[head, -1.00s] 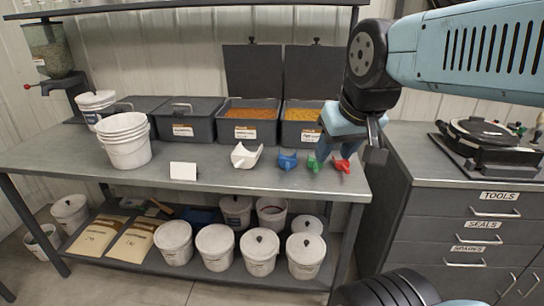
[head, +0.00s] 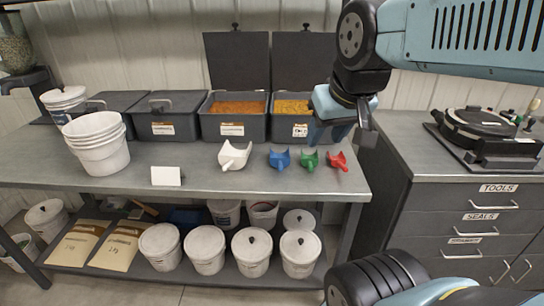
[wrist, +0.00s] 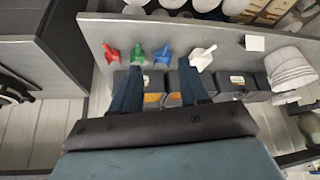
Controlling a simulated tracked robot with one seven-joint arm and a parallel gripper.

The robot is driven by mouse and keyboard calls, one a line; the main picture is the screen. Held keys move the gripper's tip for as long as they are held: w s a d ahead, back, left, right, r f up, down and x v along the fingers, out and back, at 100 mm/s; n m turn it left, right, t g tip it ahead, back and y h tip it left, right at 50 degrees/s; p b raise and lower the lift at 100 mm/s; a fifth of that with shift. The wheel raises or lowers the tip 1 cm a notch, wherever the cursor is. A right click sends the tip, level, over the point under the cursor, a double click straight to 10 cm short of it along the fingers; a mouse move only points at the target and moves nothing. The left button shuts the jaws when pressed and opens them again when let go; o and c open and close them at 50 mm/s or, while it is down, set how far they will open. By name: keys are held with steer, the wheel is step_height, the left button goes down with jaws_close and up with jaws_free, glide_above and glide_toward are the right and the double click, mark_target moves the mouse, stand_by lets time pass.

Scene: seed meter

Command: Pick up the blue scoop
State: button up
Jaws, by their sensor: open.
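The blue scoop (head: 279,159) lies on the grey bench top in the head view, between the larger white scoop (head: 234,156) and the green scoop (head: 308,160). A red scoop (head: 336,161) lies to the right of the green one. My gripper (head: 341,134) is open and empty, above the bench near its right end, up and to the right of the blue scoop. In the wrist view the fingers (wrist: 160,74) are spread apart. The blue scoop (wrist: 162,54) shows beyond and between the fingertips there, apart from them.
Open bins of orange (head: 234,125) and yellow (head: 297,122) seed stand behind the scoops, lids raised. Stacked white buckets (head: 96,143) and a blank white card (head: 166,176) are to the left. A drawer cabinet (head: 470,215) stands at right. The bench's front strip is clear.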

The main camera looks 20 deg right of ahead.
steer(key=w+f+m+g+h, duration=0.15)
steer(key=w+f, duration=0.35)
steer(key=w, duration=0.8)
steer(key=h, duration=0.2)
glide_toward(280, 163)
steer(key=shift+m+y, duration=0.25)
steer(key=shift+m, duration=0.1)
steer(key=x, duration=0.6)
steer(key=shift+s+a+f, duration=0.1)
steer(key=shift+s, duration=0.1)
steer(key=x, duration=0.3)
steer(key=shift+w+d, duration=0.3)
steer(key=shift+d, duration=0.05)
steer(key=shift+x, duration=0.9)
jaws_close()
